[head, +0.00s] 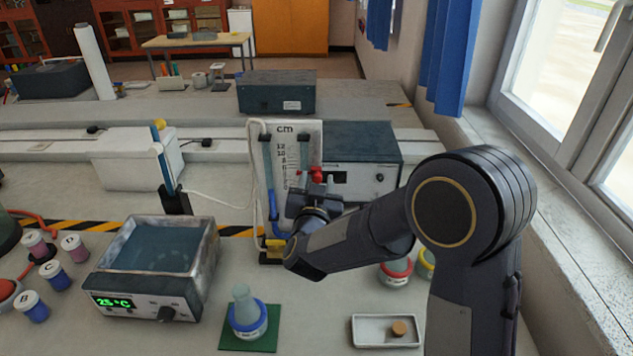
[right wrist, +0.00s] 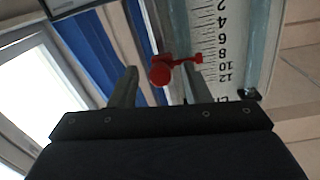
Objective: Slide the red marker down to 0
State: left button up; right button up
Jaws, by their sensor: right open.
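The red marker (head: 316,174) sits on the right side of an upright white board (head: 308,133) marked "cm", which carries a scale and glass tubes. In the right wrist view the red marker (right wrist: 162,72) has a round knob and a thin pointer reaching to the scale (right wrist: 212,40) between about 8 and 10; that view shows the numbers upside down. My right gripper (head: 317,188) is at the board, just below the marker in the head view. Its two fingers (right wrist: 162,88) are open, one on each side of the knob, with visible gaps. My left gripper is out of view.
A grey instrument box (head: 362,155) stands behind the board. A water bath (head: 150,270) and a flask (head: 246,310) stand front left. A white tray (head: 372,340) and a red-ringed flask (head: 395,272) are near my right arm. The window sill is at right.

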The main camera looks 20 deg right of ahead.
grip_shut()
notch_tip(320, 180, down, 7)
jog(key=b, duration=0.6)
jog(key=shift+f+b, duration=0.15)
jog(key=shift+b, duration=0.25)
jog(key=shift+s, duration=0.1)
jog(key=shift+c, duration=1.7)
grip_release()
jog(key=o, duration=0.3)
